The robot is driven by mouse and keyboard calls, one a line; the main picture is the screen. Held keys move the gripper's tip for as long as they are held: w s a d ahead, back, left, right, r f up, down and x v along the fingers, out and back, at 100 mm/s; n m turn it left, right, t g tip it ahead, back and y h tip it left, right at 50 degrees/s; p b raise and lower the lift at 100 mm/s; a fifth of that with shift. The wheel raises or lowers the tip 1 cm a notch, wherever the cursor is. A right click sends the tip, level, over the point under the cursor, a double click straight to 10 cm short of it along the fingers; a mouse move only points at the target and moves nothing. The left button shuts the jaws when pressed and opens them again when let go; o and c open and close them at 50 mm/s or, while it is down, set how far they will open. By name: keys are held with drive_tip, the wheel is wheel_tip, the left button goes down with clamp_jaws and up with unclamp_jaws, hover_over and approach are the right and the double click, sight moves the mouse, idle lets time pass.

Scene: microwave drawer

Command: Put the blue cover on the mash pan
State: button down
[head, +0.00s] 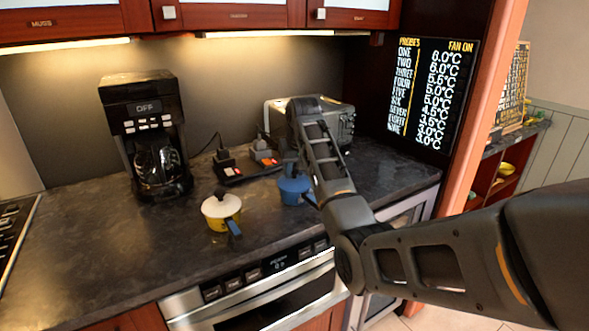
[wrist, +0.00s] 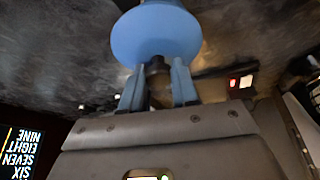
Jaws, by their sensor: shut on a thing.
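In the wrist view a round blue cover (wrist: 155,35) fills the top middle, with its dark knob between the two blue fingers of my gripper (wrist: 157,72). My gripper is shut on this knob. In the head view a blue round shape (head: 294,189) is at the counter's middle right, below my gripper, partly hidden by my arm. I cannot tell there whether it is the cover alone or a cover over a blue pan. A yellow pan (head: 222,220) with a white top, dark knob and blue handle stands left of it. No label reading mash is legible.
A black coffee maker (head: 145,135) stands at the back left and a toaster (head: 335,118) at the back right. A power strip (head: 248,166) with plugs lies behind the pans. The counter (head: 110,240) is clear at front left. A steel appliance front (head: 262,290) is below.

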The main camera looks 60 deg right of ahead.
drive_tip(key=shift+c, duration=1.5)
unclamp_jaws()
drive_tip(key=shift+r, duration=3.5)
drive_tip(key=shift+s, duration=0.1)
